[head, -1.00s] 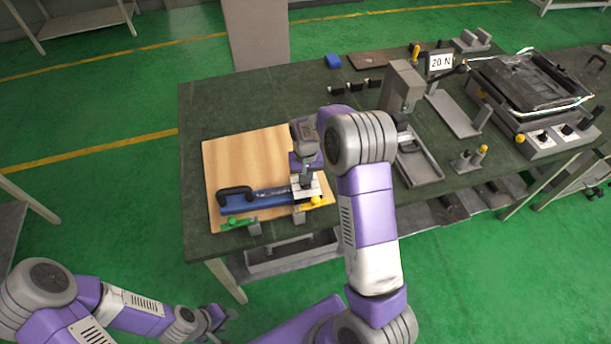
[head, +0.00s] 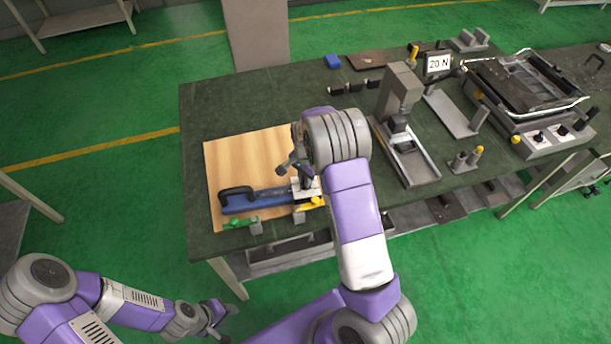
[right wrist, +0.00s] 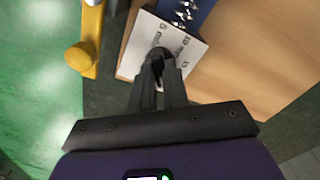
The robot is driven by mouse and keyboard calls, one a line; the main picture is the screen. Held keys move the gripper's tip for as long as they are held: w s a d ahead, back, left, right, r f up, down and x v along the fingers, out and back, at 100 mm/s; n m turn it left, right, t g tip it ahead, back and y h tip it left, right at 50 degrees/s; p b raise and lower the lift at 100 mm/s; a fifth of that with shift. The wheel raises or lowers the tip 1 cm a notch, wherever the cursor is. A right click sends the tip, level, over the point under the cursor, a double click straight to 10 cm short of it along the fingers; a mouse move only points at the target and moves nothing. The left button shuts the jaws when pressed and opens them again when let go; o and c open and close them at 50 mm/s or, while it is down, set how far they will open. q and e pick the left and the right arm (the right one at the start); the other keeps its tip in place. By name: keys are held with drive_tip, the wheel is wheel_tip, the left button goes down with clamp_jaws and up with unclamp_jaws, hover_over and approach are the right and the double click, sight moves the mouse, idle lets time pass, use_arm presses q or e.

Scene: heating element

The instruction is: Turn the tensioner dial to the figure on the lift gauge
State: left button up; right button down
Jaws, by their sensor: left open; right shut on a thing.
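The tensioner dial (right wrist: 157,52) is a dark knob on a white plate (right wrist: 183,48) with printed figures, which are turned and too small to read surely. My right gripper (right wrist: 159,68) is shut on the knob. In the head view the white plate (head: 313,188) sits at the right end of a blue tool (head: 262,199) with a black handle, and my right arm partly covers it. My left gripper (head: 222,318) is open and empty, low in front of the bench.
The blue tool lies on a wooden board (head: 230,160). Green (head: 240,222) and yellow (head: 310,203) clamps stand at its front edge. A grey press stand (head: 400,90) is right of my right arm. A dark frame machine (head: 525,85) stands at far right.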

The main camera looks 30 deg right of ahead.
drive_tip(key=shift+m, duration=0.7)
drive_tip(key=c, duration=1.1)
unclamp_jaws()
drive_tip(key=shift+r, duration=0.1)
wheel_tip(320, 180, up, 8)
drive_tip(key=shift+f+p, duration=0.25)
drive_tip(key=shift+p, duration=0.4)
